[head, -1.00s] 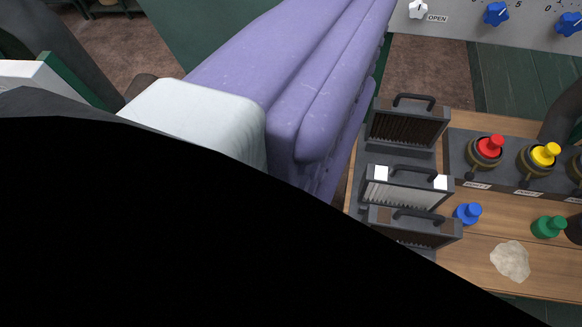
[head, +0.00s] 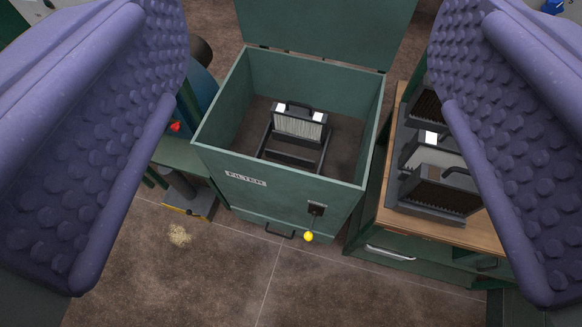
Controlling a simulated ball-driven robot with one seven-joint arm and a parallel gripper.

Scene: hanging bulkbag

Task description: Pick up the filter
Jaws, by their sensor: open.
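A filter (head: 300,125) with white pleats, a dark frame, white corner patches and a black handle stands inside an open green box labelled FILTER. It sits at the back of a dark frame (head: 291,157) on the box floor. More filters stand in a rack on the wooden bench at the right: a dark one (head: 425,108), a white one (head: 425,153) and a brown one (head: 440,187), partly hidden by my right finger. My gripper (head: 308,90) is open and empty, its two purple studded fingers on either side of the box.
The green box (head: 225,185) has its lid (head: 325,30) raised behind it. A lever with a yellow knob (head: 308,237) is on its front. The wooden bench (head: 440,232) stands close at the right. A red knob (head: 175,127) shows at the left. The floor in front is clear apart from pale debris (head: 179,235).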

